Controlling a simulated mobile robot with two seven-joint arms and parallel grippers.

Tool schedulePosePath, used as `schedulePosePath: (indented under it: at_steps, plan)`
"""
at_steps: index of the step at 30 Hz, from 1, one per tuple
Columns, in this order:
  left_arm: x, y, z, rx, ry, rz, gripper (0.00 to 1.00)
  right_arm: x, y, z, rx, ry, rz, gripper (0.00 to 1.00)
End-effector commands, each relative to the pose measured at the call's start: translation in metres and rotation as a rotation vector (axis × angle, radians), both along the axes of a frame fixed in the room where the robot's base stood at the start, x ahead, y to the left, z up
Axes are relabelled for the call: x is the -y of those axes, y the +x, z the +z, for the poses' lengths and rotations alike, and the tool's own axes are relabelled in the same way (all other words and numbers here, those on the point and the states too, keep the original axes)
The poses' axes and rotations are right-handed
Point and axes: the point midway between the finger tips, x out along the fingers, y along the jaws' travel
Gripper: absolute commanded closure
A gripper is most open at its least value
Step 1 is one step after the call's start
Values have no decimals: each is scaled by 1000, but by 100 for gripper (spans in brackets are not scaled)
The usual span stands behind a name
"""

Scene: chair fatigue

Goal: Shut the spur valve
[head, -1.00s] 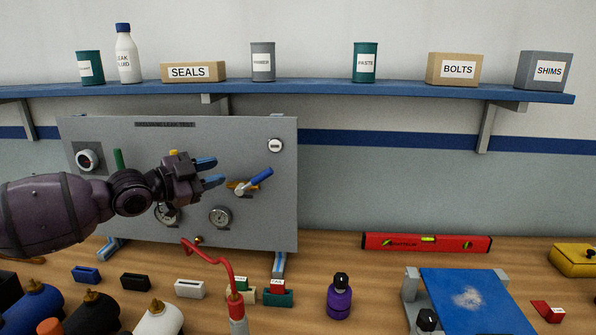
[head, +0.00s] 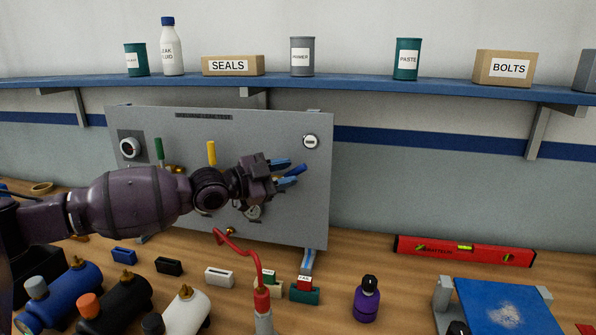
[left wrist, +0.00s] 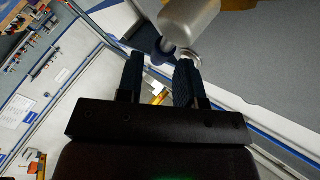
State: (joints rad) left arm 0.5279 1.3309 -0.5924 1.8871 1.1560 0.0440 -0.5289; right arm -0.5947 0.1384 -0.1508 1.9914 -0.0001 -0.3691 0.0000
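The grey test panel (head: 285,125) stands on the bench and carries green (head: 159,148), yellow (head: 211,153) and blue (head: 297,169) valve levers. No label naming the spur valve can be read. In the left wrist view the fingers (left wrist: 160,65) are apart, with a dark blue rounded part near the tips and a silver cylinder beyond. Contact cannot be told. The blue valve's body is mostly hidden. My right gripper is out of view.
A red hose (head: 240,254) rises in front of the panel. Small blocks, bottles and a purple bottle (head: 367,299) stand on the bench. A red level (head: 464,251) lies to the right. A shelf (head: 350,84) with tins and boxes runs above.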

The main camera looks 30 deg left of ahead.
Motion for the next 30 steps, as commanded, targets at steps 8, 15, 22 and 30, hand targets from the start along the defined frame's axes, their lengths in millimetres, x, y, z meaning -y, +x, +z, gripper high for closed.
schedulePosePath:
  at_steps: [8, 15, 22, 30]
  plan:
    - [17, 24, 1, 1, 0, -1, 66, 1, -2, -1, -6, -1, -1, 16]
    - [20, 28, 0, 0, 1, -1, 66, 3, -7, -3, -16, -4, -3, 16]
    - [20, 28, 0, 0, 1, -1, 79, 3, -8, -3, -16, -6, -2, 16]
    - [20, 28, 0, 0, 1, -1, 100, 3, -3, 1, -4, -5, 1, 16]
